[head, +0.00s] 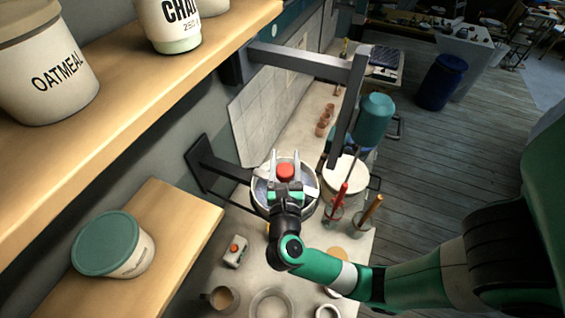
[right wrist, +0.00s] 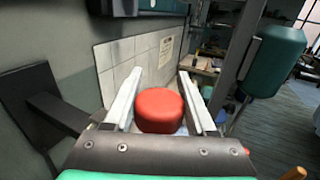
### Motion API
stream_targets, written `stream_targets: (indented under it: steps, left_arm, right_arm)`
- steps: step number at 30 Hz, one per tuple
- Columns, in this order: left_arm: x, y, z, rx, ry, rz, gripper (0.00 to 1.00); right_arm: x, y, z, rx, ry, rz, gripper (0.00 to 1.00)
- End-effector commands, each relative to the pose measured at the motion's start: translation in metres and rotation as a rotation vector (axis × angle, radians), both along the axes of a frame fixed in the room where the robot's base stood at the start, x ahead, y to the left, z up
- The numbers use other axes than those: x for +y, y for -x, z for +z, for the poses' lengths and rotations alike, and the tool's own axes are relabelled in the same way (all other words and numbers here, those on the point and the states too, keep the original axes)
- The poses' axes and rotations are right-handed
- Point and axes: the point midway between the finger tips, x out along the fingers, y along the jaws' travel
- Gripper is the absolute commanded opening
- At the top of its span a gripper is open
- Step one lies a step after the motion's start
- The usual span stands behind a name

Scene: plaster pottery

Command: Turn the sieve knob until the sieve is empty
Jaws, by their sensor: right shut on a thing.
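The red sieve knob (head: 286,170) stands at the middle of the round sieve (head: 259,198), which hangs from a dark wall bracket. My right gripper (head: 286,157) is over the sieve, with its two pale fingers on either side of the knob. In the right wrist view the knob (right wrist: 159,111) sits between the fingers, and the gripper is shut on it. My gripper and wrist cover much of the sieve, so I cannot tell how much is in it. My left gripper is not in view.
A teal mixer (head: 374,120) on a dark post stands right of the sieve, above a white bucket (head: 345,180). Holders with red- and orange-handled tools are close on the right. Shelves with an oatmeal tub (head: 48,72) and a teal-lidded tub (head: 112,245) line the left.

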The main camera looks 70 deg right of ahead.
Motion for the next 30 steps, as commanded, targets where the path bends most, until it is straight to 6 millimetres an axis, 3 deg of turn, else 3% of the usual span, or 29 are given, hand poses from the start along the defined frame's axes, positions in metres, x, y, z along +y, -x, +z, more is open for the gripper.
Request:
stream_targets:
  steps: [1, 15, 21, 30]
  left_arm:
    - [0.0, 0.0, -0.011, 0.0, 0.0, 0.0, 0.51]
    - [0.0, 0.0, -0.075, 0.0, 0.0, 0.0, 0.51]
    - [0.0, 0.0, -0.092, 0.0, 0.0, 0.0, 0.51]
    - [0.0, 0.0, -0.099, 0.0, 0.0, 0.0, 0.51]
  right_arm:
    - [0.001, -0.001, -0.004, -0.008, 0.001, -0.041, 0.01]
    - [-0.001, 0.012, -0.006, -0.005, -0.001, -0.436, 0.01]
    - [-0.001, 0.016, -0.004, -0.002, -0.001, -0.532, 0.0]
    - [-0.001, 0.018, -0.001, 0.001, 0.0, -0.586, 0.0]
